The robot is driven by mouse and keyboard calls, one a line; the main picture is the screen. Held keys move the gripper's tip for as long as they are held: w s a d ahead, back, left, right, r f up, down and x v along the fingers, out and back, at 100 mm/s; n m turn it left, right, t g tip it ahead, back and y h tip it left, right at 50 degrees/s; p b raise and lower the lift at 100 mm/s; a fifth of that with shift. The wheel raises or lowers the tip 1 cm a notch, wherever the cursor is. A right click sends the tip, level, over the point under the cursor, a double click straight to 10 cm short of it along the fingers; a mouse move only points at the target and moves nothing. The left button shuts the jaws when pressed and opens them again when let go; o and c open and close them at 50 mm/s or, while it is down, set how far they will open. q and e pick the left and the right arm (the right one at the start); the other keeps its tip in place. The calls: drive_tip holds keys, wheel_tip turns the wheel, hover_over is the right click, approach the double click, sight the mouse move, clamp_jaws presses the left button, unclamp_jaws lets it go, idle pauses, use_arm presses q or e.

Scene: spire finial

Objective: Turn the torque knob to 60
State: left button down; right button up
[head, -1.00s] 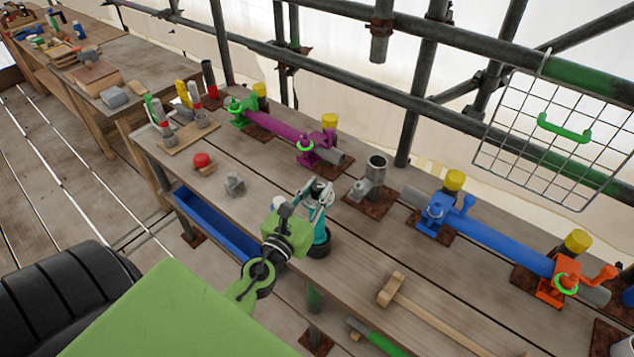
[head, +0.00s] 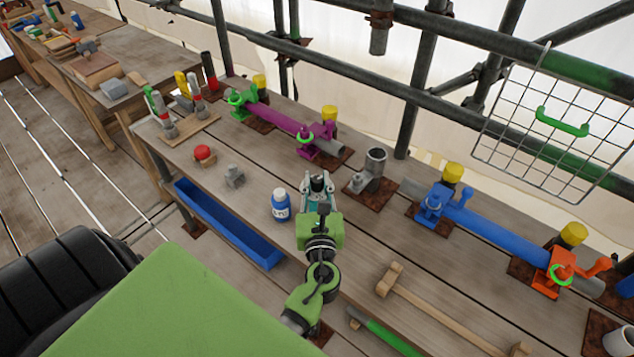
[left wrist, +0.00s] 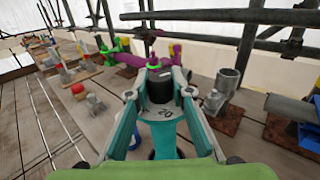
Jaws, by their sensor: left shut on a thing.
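The torque knob (left wrist: 160,88) is a black cap standing above a pale ring (left wrist: 163,113) that reads 20, on a teal body (left wrist: 162,145). My left gripper (left wrist: 160,92) has its teal fingers on both sides of the knob and is shut on it. In the head view the left gripper (head: 318,186) reaches over the workbench from the front, and my wrist hides most of the teal body. My right gripper is not in view.
A blue-and-white bottle (head: 281,207) stands just left of my left gripper. A grey pipe fitting (head: 370,170) stands behind it to the right. A blue trough (head: 228,225) runs along the bench front.

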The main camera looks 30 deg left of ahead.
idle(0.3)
use_arm(q)
drive_tip(key=c, duration=1.8)
unclamp_jaws()
drive_tip(key=shift+h, duration=0.3)
